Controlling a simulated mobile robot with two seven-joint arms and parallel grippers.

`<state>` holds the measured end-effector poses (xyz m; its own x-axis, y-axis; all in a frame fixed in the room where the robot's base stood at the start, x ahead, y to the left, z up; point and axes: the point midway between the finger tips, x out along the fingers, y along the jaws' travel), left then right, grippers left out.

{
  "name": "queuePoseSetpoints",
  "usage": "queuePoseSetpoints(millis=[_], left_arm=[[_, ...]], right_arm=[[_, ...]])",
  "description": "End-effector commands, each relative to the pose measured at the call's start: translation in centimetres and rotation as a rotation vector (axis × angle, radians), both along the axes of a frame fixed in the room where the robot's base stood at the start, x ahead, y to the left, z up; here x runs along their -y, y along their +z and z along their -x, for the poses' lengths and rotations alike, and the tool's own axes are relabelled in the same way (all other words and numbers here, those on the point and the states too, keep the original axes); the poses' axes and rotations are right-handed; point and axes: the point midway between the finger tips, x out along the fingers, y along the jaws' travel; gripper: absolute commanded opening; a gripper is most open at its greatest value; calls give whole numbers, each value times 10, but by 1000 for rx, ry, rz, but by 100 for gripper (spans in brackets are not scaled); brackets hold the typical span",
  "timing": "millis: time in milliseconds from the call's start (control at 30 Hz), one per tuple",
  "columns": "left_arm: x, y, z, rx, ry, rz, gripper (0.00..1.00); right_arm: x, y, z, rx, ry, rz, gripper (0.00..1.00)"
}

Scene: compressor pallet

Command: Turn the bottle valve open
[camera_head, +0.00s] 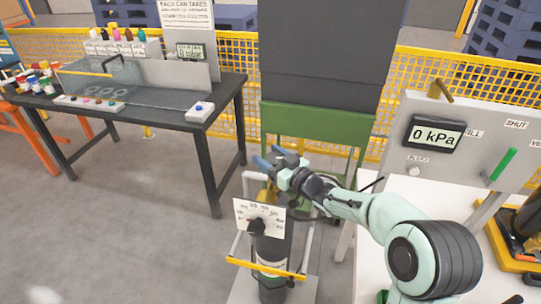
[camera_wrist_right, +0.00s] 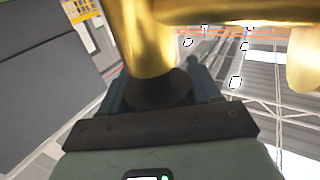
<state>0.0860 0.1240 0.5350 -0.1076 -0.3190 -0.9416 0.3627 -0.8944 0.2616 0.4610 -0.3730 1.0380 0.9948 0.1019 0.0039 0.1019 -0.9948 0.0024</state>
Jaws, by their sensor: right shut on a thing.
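The dark gas bottle (camera_head: 270,252) stands upright in a white frame with a yellow bar. A white dial plate with a black pointer (camera_head: 257,225) is at its top front. The brass bottle valve (camera_head: 266,193) shows only in part behind the dial. My right gripper (camera_head: 269,157) is at the top of the bottle, its blue fingers pointing left. In the right wrist view the gold valve body (camera_wrist_right: 147,35) fills the top, and my right gripper (camera_wrist_right: 160,92) is shut on the dark round valve knob (camera_wrist_right: 158,92). My left gripper is out of view.
A grey panel (camera_head: 480,140) at the right has a display reading 0 kPa and a green lever (camera_head: 503,165). A green stand (camera_head: 315,128) is behind the bottle. A black workbench (camera_head: 150,118) is at the left. Grey floor left of the bottle is clear.

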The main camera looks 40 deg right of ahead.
Motion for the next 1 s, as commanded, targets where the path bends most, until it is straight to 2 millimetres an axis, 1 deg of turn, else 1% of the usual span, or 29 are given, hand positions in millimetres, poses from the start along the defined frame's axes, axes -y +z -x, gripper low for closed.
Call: queuePoseSetpoints(millis=[33, 300, 433, 733, 767, 800, 833, 1000], left_arm=[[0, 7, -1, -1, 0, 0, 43], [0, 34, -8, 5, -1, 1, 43], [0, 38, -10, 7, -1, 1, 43], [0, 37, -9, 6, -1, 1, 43], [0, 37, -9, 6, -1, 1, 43], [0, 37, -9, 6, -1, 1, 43], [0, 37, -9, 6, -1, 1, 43], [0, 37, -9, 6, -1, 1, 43]], right_arm=[[1, 4, 0, 1, 32, 3, 32], [-3, 4, 0, -1, 257, 2, 32], [-5, 2, 1, -3, 316, 1, 32], [-5, 1, 2, -2, 327, -1, 32], [-5, 1, 2, -2, 327, -1, 66], [-5, 1, 2, -2, 326, -1, 79], [-5, 1, 2, -2, 326, -1, 83], [-6, 0, 2, -3, 326, -1, 83]])
